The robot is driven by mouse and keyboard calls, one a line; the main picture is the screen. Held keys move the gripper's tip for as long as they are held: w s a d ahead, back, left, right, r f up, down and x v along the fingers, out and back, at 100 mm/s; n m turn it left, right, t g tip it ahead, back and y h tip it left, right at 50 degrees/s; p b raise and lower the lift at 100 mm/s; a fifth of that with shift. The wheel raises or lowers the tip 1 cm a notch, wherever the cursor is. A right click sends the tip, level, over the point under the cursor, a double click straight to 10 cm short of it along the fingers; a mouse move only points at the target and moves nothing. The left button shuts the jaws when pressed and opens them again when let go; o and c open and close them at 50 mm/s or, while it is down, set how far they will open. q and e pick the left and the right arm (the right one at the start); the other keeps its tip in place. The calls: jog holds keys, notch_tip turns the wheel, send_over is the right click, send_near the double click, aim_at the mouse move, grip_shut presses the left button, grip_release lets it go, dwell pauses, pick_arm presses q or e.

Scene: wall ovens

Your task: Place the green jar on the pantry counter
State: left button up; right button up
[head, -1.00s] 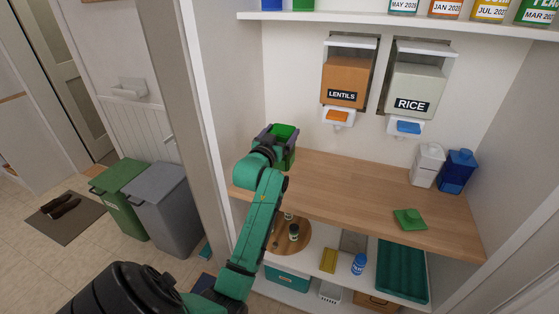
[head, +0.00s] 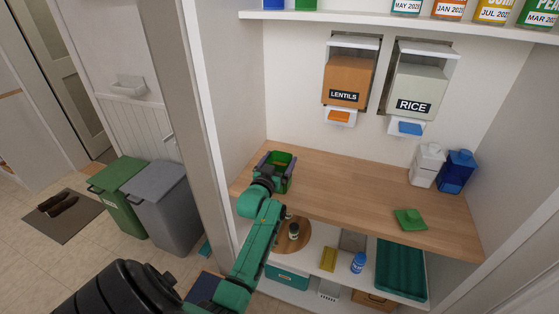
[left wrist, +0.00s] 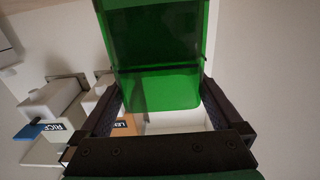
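The green jar (head: 283,159) is open at the top and upright at the left end of the wooden pantry counter (head: 350,193). My left gripper (head: 274,170) has its dark fingers on either side of the jar and is shut on it. In the left wrist view the green jar (left wrist: 160,55) fills the space between the two fingers (left wrist: 160,105). The jar's base is partly hidden by my gripper, so I cannot tell whether it touches the counter. My right gripper is not in view.
A green lid (head: 410,219) lies on the counter's front right. A white canister (head: 428,164) and a blue canister (head: 456,171) stand at the back right. The middle of the counter is clear. Lentils (head: 347,80) and rice (head: 417,88) dispensers hang above.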

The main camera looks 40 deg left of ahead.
pick_arm(q)
jog(key=shift+r, duration=0.15)
jog(key=b+v, duration=0.2)
jog(key=v, duration=1)
jog(key=s+d+f+m+g+h, duration=0.15)
jog(key=d+f, duration=0.25)
jog(key=f, duration=0.7)
jog(key=s+d+f+m+g+h, duration=0.1)
jog(key=s+d+f+g+h, duration=0.2)
jog(key=f, duration=0.8)
jog(key=s+d+f+m+g+h, duration=0.1)
jog(key=d+f+g, duration=0.3)
jog(key=f, duration=0.8)
jog(key=s+d+f+m+g, duration=0.1)
jog(key=s+d+f+g, duration=0.3)
jog(key=s+f, duration=1)
jog(key=s+f+m+g, duration=0.1)
jog(key=s+f, duration=0.1)
jog(key=s, duration=0.6)
jog(key=s+f+g, duration=0.2)
jog(key=s, duration=0.5)
jog(key=shift+s+a+m, duration=0.35)
jog(key=shift+a, duration=0.1)
